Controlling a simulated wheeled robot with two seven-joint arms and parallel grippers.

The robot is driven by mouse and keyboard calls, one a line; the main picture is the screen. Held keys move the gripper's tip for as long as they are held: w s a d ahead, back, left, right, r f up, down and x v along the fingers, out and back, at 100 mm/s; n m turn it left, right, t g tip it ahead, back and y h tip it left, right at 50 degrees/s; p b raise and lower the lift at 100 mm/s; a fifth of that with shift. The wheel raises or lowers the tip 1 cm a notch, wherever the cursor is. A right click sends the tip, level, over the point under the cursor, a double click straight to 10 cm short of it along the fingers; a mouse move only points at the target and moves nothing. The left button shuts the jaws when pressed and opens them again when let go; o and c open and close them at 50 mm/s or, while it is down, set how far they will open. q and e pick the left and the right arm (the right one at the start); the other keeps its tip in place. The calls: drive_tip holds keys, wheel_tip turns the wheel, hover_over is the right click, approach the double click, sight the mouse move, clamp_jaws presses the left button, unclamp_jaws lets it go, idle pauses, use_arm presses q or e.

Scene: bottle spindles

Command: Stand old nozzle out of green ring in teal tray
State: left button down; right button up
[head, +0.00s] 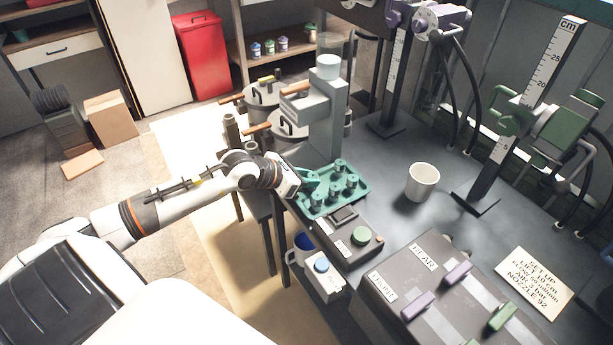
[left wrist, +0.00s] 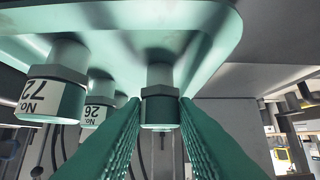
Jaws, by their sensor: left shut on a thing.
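The teal tray (head: 358,203) sits on the dark bench and holds several upright grey-and-green nozzles. My left gripper (head: 308,180) reaches over the tray's left edge with its teal fingers low among the nozzles. In the left wrist view, which shows the tray (left wrist: 215,50) upside down, the gripper (left wrist: 160,125) is shut on a nozzle (left wrist: 160,105) with a hexagonal collar. This nozzle stands upright at the tray floor; no number shows on it. The green ring (head: 497,121) is on the right-hand stand. My right gripper is out of view.
A white mug (head: 422,182) stands right of the tray. A grey column device (head: 322,120) rises behind it. A control box with a green button (head: 361,236) is in front. The panel with purple and green levers (head: 440,290) fills the near bench.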

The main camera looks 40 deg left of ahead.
use_arm(q)
drive_tip(key=shift+f, duration=0.1)
drive_tip(key=c, duration=1.1)
unclamp_jaws()
drive_tip(key=shift+c, duration=0.2)
drive_tip(key=p+v, duration=0.1)
drive_tip(key=v, duration=1.1)
